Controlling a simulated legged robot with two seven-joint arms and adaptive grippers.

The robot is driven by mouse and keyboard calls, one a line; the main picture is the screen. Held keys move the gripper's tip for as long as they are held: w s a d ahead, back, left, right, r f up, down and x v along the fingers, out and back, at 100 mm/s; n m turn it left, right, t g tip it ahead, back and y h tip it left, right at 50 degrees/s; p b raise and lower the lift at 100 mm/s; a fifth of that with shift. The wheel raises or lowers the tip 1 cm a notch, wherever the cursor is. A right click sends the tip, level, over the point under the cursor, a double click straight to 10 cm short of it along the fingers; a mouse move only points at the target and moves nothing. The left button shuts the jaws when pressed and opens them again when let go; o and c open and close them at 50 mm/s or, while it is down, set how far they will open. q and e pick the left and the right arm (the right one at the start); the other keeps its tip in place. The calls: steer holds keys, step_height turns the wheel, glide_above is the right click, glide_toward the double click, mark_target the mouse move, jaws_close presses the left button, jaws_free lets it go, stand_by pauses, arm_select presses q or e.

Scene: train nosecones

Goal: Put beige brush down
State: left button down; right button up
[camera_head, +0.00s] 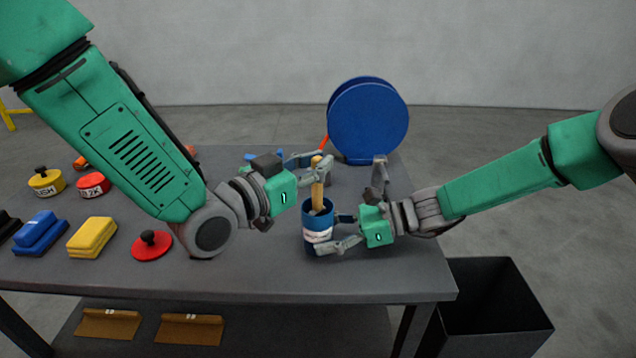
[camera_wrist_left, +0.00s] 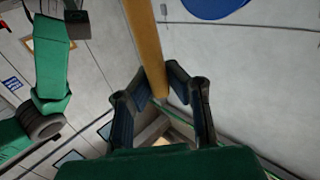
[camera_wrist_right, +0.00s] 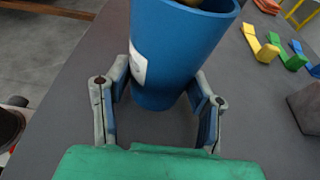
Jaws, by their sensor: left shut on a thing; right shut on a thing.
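The beige brush (camera_head: 318,180) stands nearly upright, its lower end inside a blue cup (camera_head: 318,215) with a white label. My left gripper (camera_head: 316,162) is shut on the brush handle near its top; the handle also shows between the fingers in the left wrist view (camera_wrist_left: 150,50). My right gripper (camera_head: 345,230) is shut on the blue cup, which fills the upper middle of the right wrist view (camera_wrist_right: 175,50). The brush's lower end is hidden by the cup wall.
A large blue disc (camera_head: 368,120) stands at the back of the grey table (camera_head: 300,275). A black bin (camera_head: 495,310) stands on the floor at the right.

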mark_target(314, 186)
arm_select(q)
step_height(314, 186, down, 4)
steer(key=shift+f, duration=0.15)
stand_by(0.3)
steer(key=c, duration=1.6)
jaws_free()
steer(key=shift+s, duration=0.1)
steer(key=v, duration=1.2)
steer(key=shift+a, duration=0.1)
